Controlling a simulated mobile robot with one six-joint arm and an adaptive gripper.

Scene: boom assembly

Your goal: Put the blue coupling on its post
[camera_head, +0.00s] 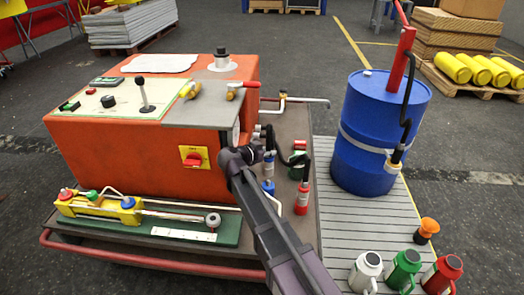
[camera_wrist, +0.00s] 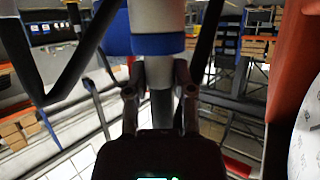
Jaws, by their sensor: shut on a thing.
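My gripper (camera_head: 262,152) is at the front right of the orange machine, over the brown deck. In the wrist view its fingers (camera_wrist: 158,92) are closed around a pale cylinder with a blue band, which I take to be the blue coupling (camera_wrist: 158,44). The post is not clearly seen, partly behind my arm.
A red coupling (camera_head: 302,199) stands right of the gripper, with a green one (camera_head: 298,160) behind it and dark hoses close by. The orange machine (camera_head: 130,140) is left. A blue drum (camera_head: 378,130) stands right. Several jugs stand on the slatted platform (camera_head: 345,232).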

